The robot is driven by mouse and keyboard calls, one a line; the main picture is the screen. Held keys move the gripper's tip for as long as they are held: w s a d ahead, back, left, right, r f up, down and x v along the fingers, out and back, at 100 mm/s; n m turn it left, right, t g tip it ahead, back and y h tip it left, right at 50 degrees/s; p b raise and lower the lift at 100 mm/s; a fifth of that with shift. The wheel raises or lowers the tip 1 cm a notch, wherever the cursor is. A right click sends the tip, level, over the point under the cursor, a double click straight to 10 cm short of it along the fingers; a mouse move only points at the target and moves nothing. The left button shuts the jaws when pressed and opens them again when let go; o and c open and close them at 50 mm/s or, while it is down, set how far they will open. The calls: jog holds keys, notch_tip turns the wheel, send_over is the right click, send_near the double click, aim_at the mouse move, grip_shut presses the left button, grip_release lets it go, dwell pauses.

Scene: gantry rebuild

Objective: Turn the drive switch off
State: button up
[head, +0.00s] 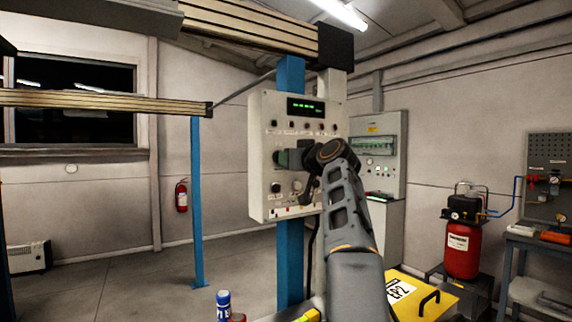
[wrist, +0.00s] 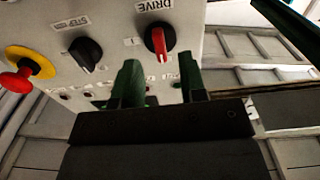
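The drive switch (wrist: 160,41) is a round black knob with a red bar, beside an upside-down DRIVE label in the wrist view. Its red bar runs roughly up and down in that picture. My gripper (wrist: 159,66) shows two green fingers, apart and with nothing between them. The knob lies just beyond the gap between the fingertips, and I see no clear contact. In the head view my gripper (head: 285,158) is at the front of the pale control panel (head: 262,115), and the arm and gripper hide the drive switch there.
A black STEP knob (wrist: 87,53) and a red stop button (wrist: 15,82) on a yellow ring sit left of the drive switch in the wrist view. A blue post (head: 290,265) carries the panel. A yellow case (head: 430,300) stands low at right.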

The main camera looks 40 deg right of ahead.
jog(key=s+b, duration=0.3)
jog(key=s, duration=0.7)
jog(key=shift+s+a, duration=0.25)
jog(key=shift+a, duration=0.1)
jog(key=w+a+f+m+g+y+p, duration=0.15)
jog(key=a+f+g, duration=0.25)
jog(key=a+f, duration=0.55)
jog(key=w+a+f+g+y+p, duration=0.15)
jog(key=a+f+g+p, duration=0.35)
jog(key=f, duration=0.7)
jog(key=s+a+f+g, duration=0.1)
jog(key=s+a+f, duration=0.3)
jog(key=f, duration=0.3)
jog(key=s+a+f+n+g+h, duration=0.1)
jog(key=s+a+f+g, duration=0.1)
jog(key=s+f, duration=0.3)
jog(key=s+a+f+n+g+h+p, duration=0.1)
jog(key=s+a+f, duration=0.4)
jog(key=f, duration=0.5)
jog(key=shift+s+a+f+g, duration=0.25)
jog(key=shift+a+f+g, duration=0.1)
jog(key=shift+g, duration=0.35)
jog(key=shift+d+r, duration=0.1)
jog(key=shift+d, duration=0.05)
